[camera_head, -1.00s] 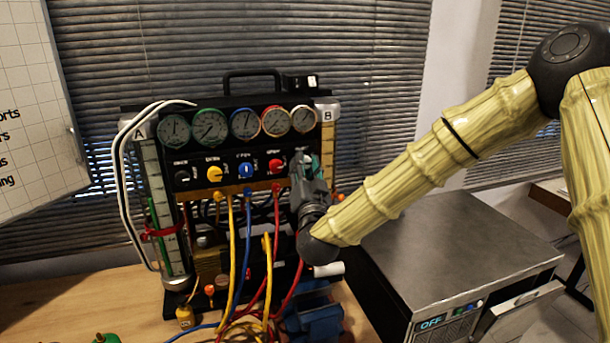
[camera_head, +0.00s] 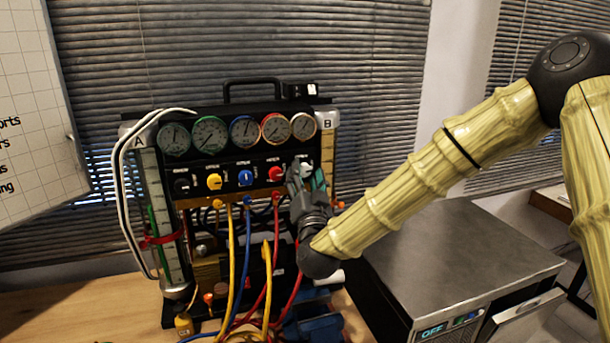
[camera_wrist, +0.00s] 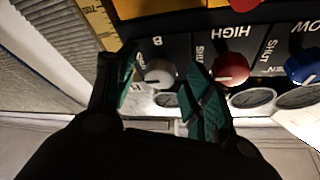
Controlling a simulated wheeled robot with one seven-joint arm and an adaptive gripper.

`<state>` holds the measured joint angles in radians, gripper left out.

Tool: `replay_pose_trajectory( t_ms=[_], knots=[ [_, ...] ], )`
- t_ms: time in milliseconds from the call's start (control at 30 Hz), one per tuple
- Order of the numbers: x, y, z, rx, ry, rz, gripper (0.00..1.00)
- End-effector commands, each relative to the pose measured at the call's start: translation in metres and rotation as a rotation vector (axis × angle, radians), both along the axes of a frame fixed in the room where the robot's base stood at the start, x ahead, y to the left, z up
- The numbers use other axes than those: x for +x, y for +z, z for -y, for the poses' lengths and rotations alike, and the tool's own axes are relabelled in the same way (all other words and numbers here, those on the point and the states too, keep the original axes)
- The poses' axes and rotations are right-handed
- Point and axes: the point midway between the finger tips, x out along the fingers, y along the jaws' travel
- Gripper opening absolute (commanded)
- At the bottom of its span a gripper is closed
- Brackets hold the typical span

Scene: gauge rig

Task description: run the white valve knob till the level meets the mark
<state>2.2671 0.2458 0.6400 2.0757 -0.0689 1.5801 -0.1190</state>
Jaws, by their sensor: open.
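The white valve knob (camera_wrist: 158,72) sits at the end of the panel row, beside the red knob (camera_wrist: 230,69). My gripper (camera_wrist: 162,88) is open, with its green-padded fingers on either side of the white knob; I cannot tell whether they touch it. In the head view my gripper (camera_head: 304,180) is at the panel's right end and largely covers that knob. Sight tube A (camera_head: 150,188) at the left carries a red band (camera_head: 158,240) and a green strip. Sight tube B (camera_head: 327,158) is yellowish and partly hidden. The exact level is too small to read.
The red (camera_head: 275,174), blue (camera_head: 245,178), yellow (camera_head: 214,181) and black knobs line the panel under several gauges (camera_head: 243,132). Yellow, blue and red hoses hang below, close to my wrist. A metal-topped box (camera_head: 455,260) stands at the right, under my arm.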

Motion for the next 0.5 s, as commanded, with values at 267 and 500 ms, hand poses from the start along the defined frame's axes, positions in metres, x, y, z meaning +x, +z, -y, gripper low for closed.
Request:
replay_pose_trajectory(
  t_ms=[267, 500],
  knots=[
    [-0.045, -0.017, 0.005, -0.001, 0.001, -0.003, 0.51],
    [-0.082, -0.03, 0.01, -0.001, 0.001, -0.003, 0.51]
  ],
)
